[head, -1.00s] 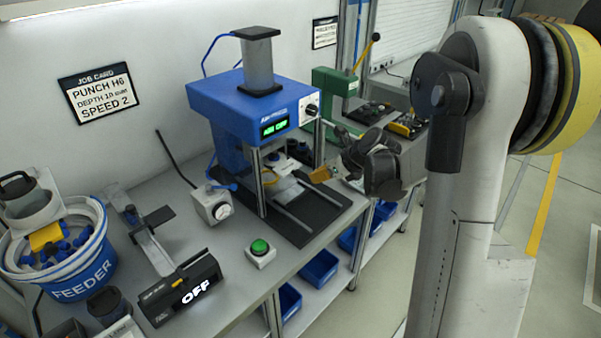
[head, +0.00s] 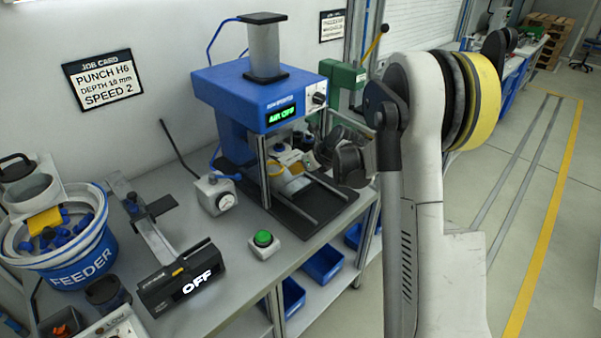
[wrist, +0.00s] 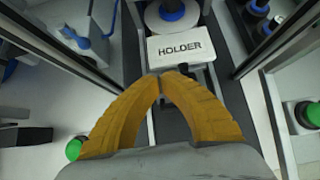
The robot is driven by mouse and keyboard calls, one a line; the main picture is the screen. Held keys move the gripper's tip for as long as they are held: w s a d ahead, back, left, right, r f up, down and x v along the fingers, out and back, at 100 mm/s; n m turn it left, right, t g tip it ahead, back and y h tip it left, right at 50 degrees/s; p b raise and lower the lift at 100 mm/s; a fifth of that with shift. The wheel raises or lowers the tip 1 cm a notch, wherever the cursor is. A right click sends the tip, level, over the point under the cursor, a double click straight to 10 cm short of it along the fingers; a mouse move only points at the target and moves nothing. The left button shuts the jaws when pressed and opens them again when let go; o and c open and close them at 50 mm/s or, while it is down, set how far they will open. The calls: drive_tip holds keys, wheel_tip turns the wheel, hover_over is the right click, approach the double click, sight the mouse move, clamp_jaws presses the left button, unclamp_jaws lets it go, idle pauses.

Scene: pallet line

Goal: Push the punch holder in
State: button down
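The punch holder (wrist: 181,49), a white block marked HOLDER, sits on the dark slide between the press posts in the wrist view. Behind it is a white round part with a blue centre (wrist: 171,10). My gripper (wrist: 159,77) has its yellow fingers together at the tips, with nothing seen between them. The tips are at the holder's front edge; I cannot tell whether they touch. A small black knob (wrist: 182,68) shows just right of the tips. In the head view my gripper (head: 296,186) reaches between the posts of the blue press (head: 258,95), partly hiding the holder.
The press display (head: 281,114) reads AIR OFF. The blue FEEDER bucket (head: 82,262) is at left. Metal posts flank my gripper closely.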

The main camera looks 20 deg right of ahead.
sight(285, 161)
drive_tip(key=w, duration=0.1)
drive_tip(key=w+a, duration=0.1)
drive_tip(key=w, duration=0.3)
drive_tip(key=shift+a, duration=0.4)
drive_tip(key=shift+r, duration=0.1)
